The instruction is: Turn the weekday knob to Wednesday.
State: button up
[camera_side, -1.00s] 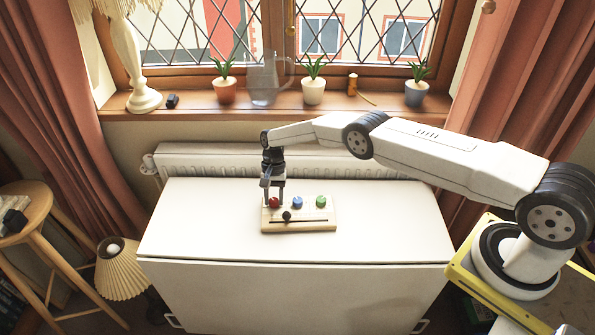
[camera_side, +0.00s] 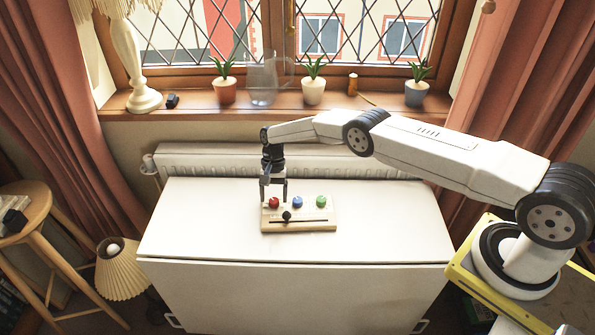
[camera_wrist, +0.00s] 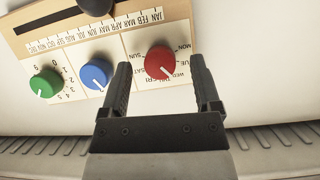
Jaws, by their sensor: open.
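The red weekday knob (camera_wrist: 159,63) is round, with weekday names printed around it. Its white pointer line points down and slightly right in the wrist view, near the WED side; the exact day it marks is hard to read. The knob is at the left of the board (camera_side: 318,227) in the side view (camera_side: 274,203). My gripper (camera_side: 274,196) is open and empty above the red knob. In the wrist view its fingers (camera_wrist: 160,78) stand apart, one on each side of the knob, and do not visibly touch it.
A blue knob (camera_wrist: 96,74) and a green knob (camera_wrist: 45,82) sit beside the red one. A slider with a black handle (camera_side: 287,216) runs along the board's front. The white table (camera_side: 200,220) around is clear; a radiator (camera_side: 220,160) stands behind.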

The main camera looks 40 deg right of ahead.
jog(key=v, duration=0.7)
dwell(0.4)
jog(key=s+d+r+n+t+h, duration=0.15)
jog(key=s+r, duration=0.25)
jog(key=r, duration=0.4)
jog(key=s+r+n+t+h, duration=0.1)
jog(key=s+r+n+t, duration=0.15)
jog(key=s+r, duration=0.35)
jog(key=s+r+n+t, duration=0.1)
jog(key=s+r+n, duration=0.1)
jog(key=s, duration=0.8)
jog(key=s+r+n, duration=0.3)
jog(key=s, duration=0.7)
jog(key=shift+r+t+h, duration=0.4)
jog(key=shift+h, duration=0.05)
